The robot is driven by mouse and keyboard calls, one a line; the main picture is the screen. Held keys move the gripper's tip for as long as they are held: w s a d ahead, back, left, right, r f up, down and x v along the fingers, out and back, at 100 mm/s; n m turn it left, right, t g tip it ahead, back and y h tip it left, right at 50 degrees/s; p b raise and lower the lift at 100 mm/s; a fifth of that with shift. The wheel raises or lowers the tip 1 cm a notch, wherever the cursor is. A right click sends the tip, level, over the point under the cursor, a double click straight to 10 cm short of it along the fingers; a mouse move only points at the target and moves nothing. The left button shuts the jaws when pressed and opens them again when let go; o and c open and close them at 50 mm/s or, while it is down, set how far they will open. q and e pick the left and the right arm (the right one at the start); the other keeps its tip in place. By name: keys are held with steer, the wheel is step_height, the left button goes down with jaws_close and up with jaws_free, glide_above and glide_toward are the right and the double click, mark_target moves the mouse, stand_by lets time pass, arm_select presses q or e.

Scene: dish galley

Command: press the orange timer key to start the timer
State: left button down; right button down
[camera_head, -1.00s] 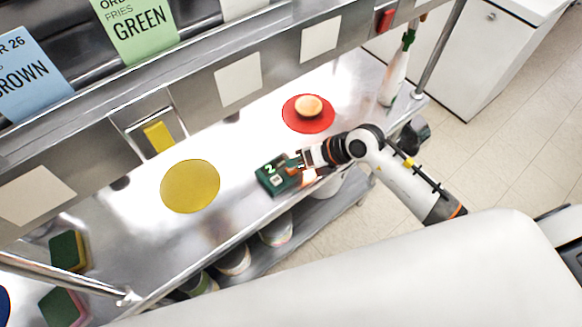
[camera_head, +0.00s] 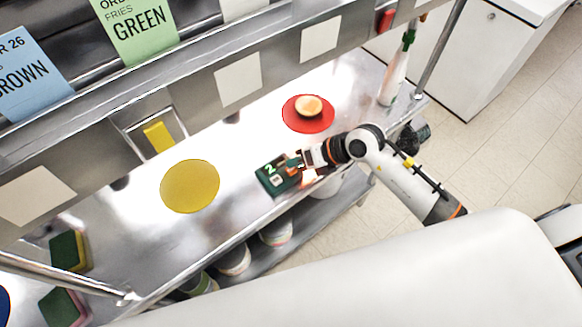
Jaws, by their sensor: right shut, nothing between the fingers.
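The dark green timer (camera_head: 270,186) lies near the front edge of the steel counter, with a "2" lit in green on its face. My right gripper (camera_head: 299,164) is shut and empty. Its fingertips are at the right end of the timer, over or against its top; I cannot tell whether they touch. The orange key is not clearly visible; the fingers cover that part, and a small teal patch shows beside them. My left gripper is not in view.
A yellow disc (camera_head: 190,186) lies left of the timer. A red disc (camera_head: 292,122) with a bun (camera_head: 308,106) on it lies behind. A bottle (camera_head: 394,76) stands at the right end. Sponges (camera_head: 67,251) lie at the lower left. Containers (camera_head: 234,260) stand on the shelf below.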

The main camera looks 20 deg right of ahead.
mark_target(297, 170)
steer(key=shift+f, duration=0.15)
steer(key=shift+f, duration=0.3)
steer(key=shift+f+b, duration=0.45)
steer(key=shift+b, duration=0.1)
stand_by(0.5)
steer(key=shift+r, duration=0.15)
steer(key=shift+r+p, duration=0.75)
steer(key=shift+p, duration=0.15)
step_height(297, 170, up, 5)
steer(key=p, duration=0.4)
steer(key=shift+p, duration=0.3)
